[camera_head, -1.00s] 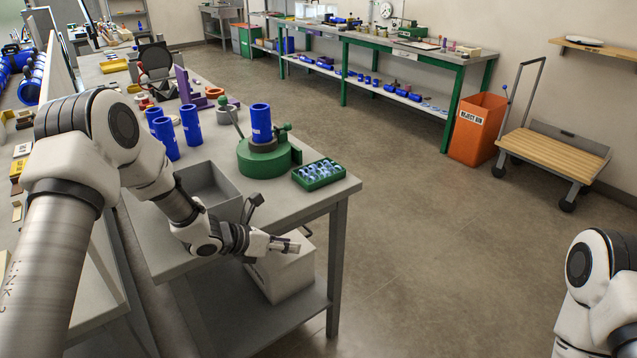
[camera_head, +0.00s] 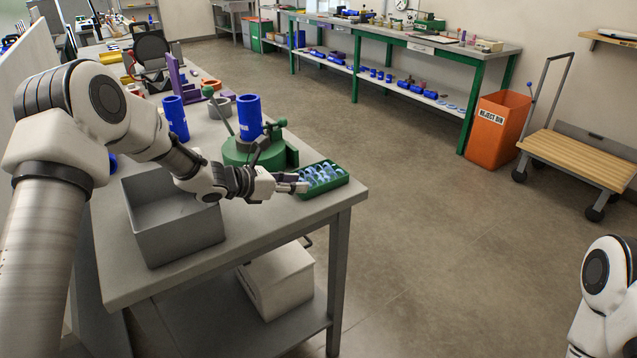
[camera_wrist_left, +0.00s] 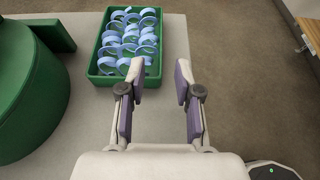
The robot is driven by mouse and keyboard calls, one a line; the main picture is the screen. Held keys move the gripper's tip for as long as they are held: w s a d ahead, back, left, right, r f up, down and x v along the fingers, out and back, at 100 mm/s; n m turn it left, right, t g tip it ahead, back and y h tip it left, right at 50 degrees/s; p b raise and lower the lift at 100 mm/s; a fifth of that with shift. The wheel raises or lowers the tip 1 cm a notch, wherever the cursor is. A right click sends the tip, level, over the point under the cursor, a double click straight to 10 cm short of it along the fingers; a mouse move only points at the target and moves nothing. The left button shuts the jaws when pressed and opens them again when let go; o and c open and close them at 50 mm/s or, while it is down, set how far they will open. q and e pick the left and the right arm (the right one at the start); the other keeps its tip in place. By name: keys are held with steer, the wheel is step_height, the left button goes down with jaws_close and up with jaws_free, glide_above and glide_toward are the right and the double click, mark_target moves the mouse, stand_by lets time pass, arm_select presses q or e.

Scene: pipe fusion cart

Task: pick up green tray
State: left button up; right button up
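The green tray (camera_head: 337,181) lies on the near table's right corner and holds several light blue rings. In the left wrist view the green tray (camera_wrist_left: 154,80) is just beyond the fingers, toward the upper left. My left gripper (camera_head: 300,182) is at the tray's near left side in the head view. In the left wrist view the left gripper (camera_wrist_left: 158,82) has its two fingers apart with nothing between them. The left finger's tip is close to the tray's near edge; I cannot tell if they touch. My right gripper is out of view; only part of my right arm shows.
A green round fixture (camera_head: 243,152) with a blue cylinder (camera_head: 250,117) stands beside the tray. An open grey bin (camera_head: 178,243) sits on the table's near side. A white box (camera_head: 277,282) is on the shelf below.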

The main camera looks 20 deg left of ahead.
mark_target(325, 184)
arm_select(q)
steer(key=x, duration=0.4)
steer(key=shift+d+p, duration=0.15)
steer(key=shift+p, duration=0.15)
steer(key=p+x, duration=0.1)
steer(key=x, duration=0.4)
steer(key=shift+w+d+p, duration=0.15)
steer(key=shift+w+p, duration=0.05)
steer(key=shift+p, duration=0.2)
steer(key=shift+s, duration=0.1)
steer(key=c, duration=0.3)
jaws_close()
